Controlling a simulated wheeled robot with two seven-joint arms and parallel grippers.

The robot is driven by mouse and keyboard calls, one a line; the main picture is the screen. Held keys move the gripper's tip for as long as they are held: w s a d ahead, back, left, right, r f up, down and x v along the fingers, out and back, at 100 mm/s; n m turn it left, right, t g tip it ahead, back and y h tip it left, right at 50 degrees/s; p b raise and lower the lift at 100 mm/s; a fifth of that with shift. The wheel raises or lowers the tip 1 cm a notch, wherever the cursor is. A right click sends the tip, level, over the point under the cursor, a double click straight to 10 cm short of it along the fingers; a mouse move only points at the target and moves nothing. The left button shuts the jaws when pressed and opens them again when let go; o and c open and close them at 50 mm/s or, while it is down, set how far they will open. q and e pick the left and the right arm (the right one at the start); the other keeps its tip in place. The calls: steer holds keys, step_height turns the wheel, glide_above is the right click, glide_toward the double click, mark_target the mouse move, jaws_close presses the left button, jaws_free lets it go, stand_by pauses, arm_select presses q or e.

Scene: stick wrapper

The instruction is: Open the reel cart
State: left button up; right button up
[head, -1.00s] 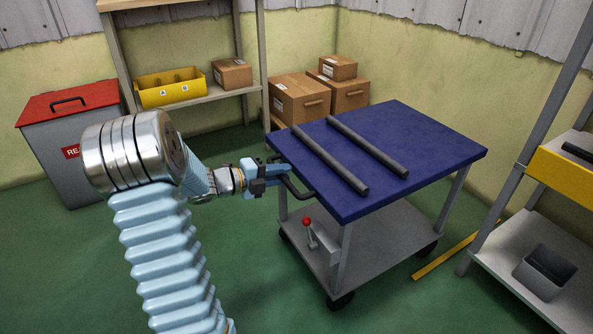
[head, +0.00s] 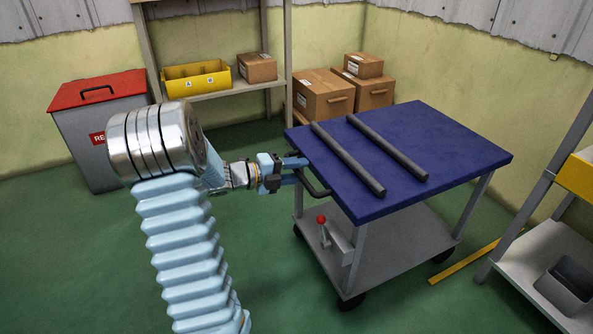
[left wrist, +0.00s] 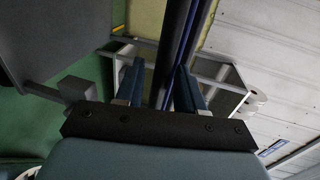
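The cart has a blue top (head: 455,150), a grey lower shelf (head: 405,240), dark wheels and a black bar handle (head: 315,187) on its left edge. A small lever with a red knob (head: 321,219) stands on the lower shelf's left side. My left gripper (head: 297,169) is at the handle side of the cart, level with the top. In the left wrist view its two fingers (left wrist: 160,85) stand apart with a dark bar between them. I cannot tell if they touch it. My right gripper is not in view.
Two dark rods (head: 388,147) lie on the blue top. A grey bin with a red lid (head: 97,92) stands at the left. A shelf with a yellow bin (head: 196,80) and cardboard boxes (head: 324,100) are behind. A rack (head: 545,250) stands at the right.

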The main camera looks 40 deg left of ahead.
arm_select(q)
steer(key=p+v, duration=0.1)
steer(key=v, duration=1.2)
steer(key=shift+s+a, duration=0.2)
steer(key=shift+s, duration=0.05)
